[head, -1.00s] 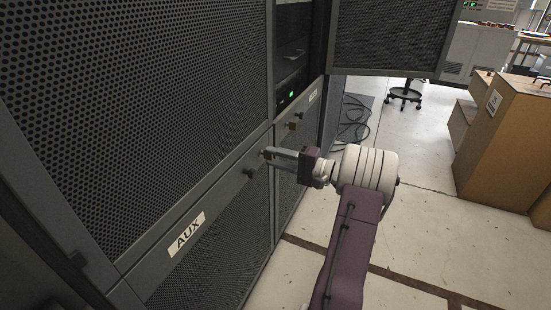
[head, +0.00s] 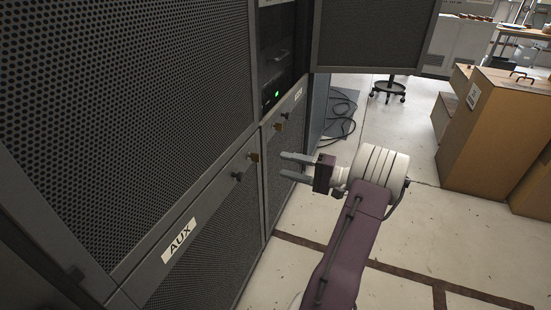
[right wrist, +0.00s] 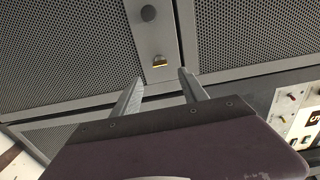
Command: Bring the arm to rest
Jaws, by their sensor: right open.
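My right gripper (head: 282,165) is open and empty, its two grey fingers apart and pointing at the rack front. It stands just off the lower AUX panel (head: 215,255), to the right of a small brass lock piece (head: 253,156) near the panel's top corner. In the right wrist view, the open fingers (right wrist: 160,76) show with the brass piece (right wrist: 159,62) ahead between their tips, apart from them. A dark round knob (head: 237,176) sits beside the brass piece. My left gripper is not in view.
An open mesh door (head: 370,35) hangs at the upper right of the rack. Cardboard boxes (head: 495,130) stand at the right. Cables (head: 342,115) lie on the floor behind the rack's corner. The tiled floor (head: 410,240) around my right arm is clear.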

